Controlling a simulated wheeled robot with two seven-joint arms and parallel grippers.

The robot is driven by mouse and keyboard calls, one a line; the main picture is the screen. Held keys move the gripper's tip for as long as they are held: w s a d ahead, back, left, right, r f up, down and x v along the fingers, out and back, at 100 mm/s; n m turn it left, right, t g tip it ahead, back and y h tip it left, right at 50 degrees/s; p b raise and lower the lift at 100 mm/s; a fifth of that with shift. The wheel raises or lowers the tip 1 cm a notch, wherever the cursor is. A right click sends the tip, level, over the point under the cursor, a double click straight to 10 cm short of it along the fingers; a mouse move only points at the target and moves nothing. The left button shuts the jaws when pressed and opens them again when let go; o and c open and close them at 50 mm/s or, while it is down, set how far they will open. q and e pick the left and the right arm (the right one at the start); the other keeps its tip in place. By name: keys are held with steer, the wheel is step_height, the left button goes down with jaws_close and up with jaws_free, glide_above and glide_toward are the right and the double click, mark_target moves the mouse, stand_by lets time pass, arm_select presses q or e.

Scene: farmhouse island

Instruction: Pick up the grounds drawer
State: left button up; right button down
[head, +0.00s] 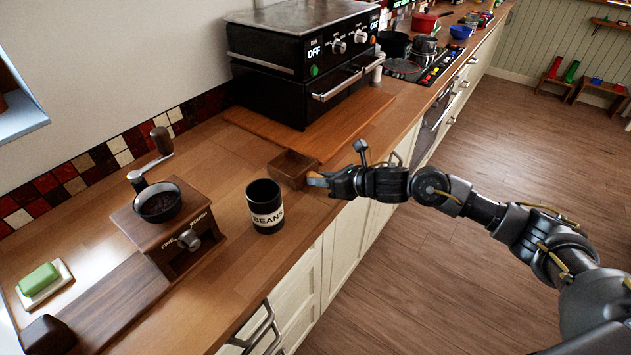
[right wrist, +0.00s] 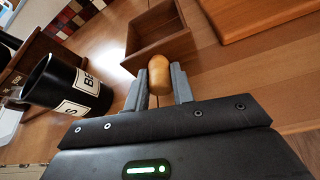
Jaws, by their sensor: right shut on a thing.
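The grounds drawer (head: 291,168) is a small open-topped wooden box at the counter's front edge, in front of the black oven. It also shows in the right wrist view (right wrist: 160,40), its inside looking empty, with a rounded light wooden knob (right wrist: 159,75) on its near side. My right gripper (head: 318,181) reaches in from the right in the head view. Its two fingers (right wrist: 158,88) are shut on the knob. The drawer looks level, at or very near the counter top; I cannot tell whether it touches. My left gripper is not in view.
A black BEANS cup (head: 265,207) stands left of the drawer. Beyond it is the wooden coffee grinder (head: 172,228) with a crank. The black oven (head: 303,62) stands on a wooden board (head: 340,128) behind the drawer. Green soap (head: 39,280) lies far left.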

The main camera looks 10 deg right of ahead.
step_height(320, 180, up, 9)
steer(key=shift+f+b, duration=0.2)
steer(key=shift+b, duration=0.45)
